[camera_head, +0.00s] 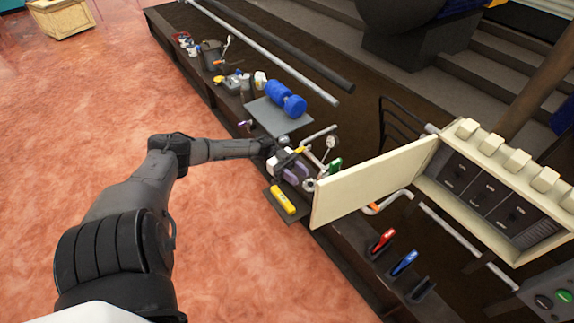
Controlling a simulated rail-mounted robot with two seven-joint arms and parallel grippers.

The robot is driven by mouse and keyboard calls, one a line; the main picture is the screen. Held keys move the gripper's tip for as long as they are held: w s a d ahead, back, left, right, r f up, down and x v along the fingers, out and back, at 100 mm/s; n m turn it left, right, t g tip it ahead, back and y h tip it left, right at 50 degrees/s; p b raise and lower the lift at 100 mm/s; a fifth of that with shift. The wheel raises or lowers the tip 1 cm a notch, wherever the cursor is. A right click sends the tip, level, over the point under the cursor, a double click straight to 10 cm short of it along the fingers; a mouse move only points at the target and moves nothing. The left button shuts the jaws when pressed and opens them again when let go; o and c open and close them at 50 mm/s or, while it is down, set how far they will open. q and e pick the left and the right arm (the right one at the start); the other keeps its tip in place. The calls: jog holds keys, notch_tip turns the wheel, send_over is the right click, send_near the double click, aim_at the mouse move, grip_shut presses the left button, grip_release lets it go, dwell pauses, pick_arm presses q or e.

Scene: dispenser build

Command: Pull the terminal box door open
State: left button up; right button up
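The terminal box (500,190) is a cream housing at the right, with dark modules inside its face. Its door (376,182) is a flat cream panel, swung well out from the box toward the left, so the inside shows. My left gripper (296,172) is just left of the door's free end, over the bench, among small parts. It does not appear to grip the door; whether it touches the edge is unclear. Its fingers are small and cluttered here, so their opening cannot be made out. My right gripper is not in view.
A yellow tool (283,200) lies on a small dark plate below my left gripper. Red (382,240) and blue (404,262) handled tools stand at the front right. A blue cylindrical part (286,98) sits on a grey plate behind.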

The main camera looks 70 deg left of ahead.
pick_arm(q)
jog(key=shift+v, duration=2.65)
